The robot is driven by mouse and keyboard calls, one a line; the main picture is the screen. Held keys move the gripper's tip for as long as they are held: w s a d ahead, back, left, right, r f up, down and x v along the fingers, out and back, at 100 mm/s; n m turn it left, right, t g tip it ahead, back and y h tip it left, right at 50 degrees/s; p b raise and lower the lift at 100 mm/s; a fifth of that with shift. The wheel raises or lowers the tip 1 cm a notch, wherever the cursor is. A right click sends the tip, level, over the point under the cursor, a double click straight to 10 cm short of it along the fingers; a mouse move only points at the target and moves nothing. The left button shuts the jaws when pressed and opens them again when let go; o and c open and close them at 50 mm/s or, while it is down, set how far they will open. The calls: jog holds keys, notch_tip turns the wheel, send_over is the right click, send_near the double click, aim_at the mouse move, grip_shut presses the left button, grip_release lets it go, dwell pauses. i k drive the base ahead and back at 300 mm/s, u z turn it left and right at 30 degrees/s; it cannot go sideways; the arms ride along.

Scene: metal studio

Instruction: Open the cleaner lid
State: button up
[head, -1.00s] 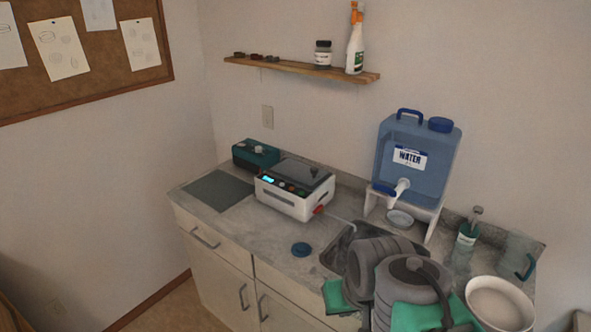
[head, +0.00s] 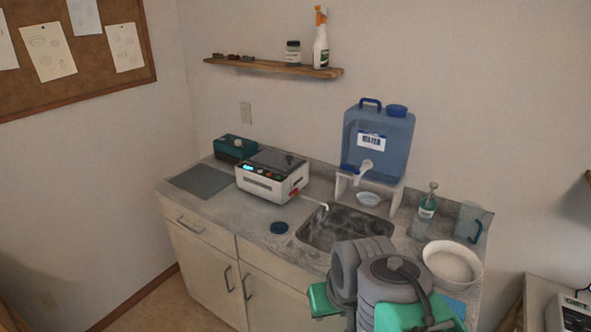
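The cleaner (head: 268,188) is a white box with a lit blue display and buttons on its front. It stands on the counter, left of the sink. Its dark lid (head: 275,161) lies flat on top and looks closed, with a small dark knob on it. A red part shows at its right side, with a pale spout-like piece beside it. My arm's grey and green links show at the lower middle, over the counter's front right, well apart from the cleaner. I cannot make out my gripper's fingers in the head view.
A teal box (head: 234,149) stands behind left of the cleaner, with a grey mat (head: 201,181) in front. The water jug (head: 378,145), soap bottle (head: 427,205), pitcher (head: 472,222) and white bowl (head: 452,264) stand rightward.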

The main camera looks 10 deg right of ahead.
aim_at(275, 161)
jog(key=u, duration=0.7)
jog(key=i, duration=1)
jog(key=u, duration=0.3)
